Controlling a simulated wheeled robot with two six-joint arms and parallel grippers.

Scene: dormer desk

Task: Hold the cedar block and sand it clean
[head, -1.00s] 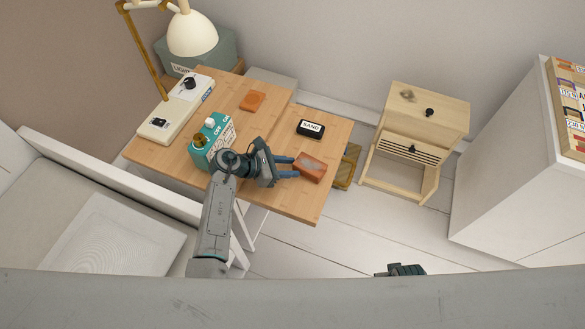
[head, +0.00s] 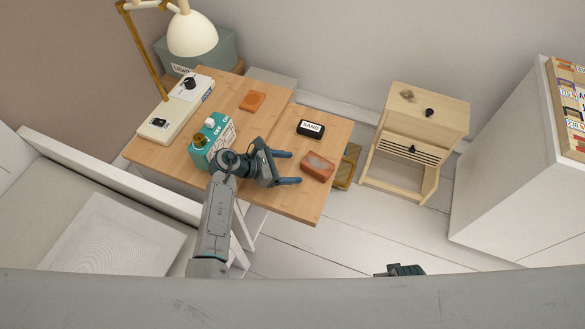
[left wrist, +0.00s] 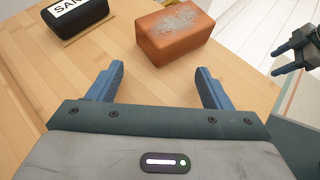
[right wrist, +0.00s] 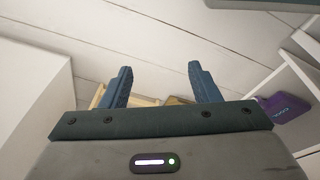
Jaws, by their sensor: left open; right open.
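The cedar block (head: 318,167) is orange-brown and lies on the wooden desk near its right edge. A rough grey patch covers part of its top, clear in the left wrist view (left wrist: 175,32). The black sanding block (head: 310,129), labelled SAND, lies behind it; it also shows in the left wrist view (left wrist: 75,18). My left gripper (head: 292,168) is open and empty, just left of the cedar block, fingers pointing towards it and apart from it. My right gripper (head: 404,269) is low at the front, away from the desk, open and empty in its wrist view (right wrist: 159,68).
A flat orange piece (head: 252,101) and a white control panel (head: 178,107) with a lamp are farther back. A wooden drawer stand (head: 428,107) is right of the desk. Desk between is clear.

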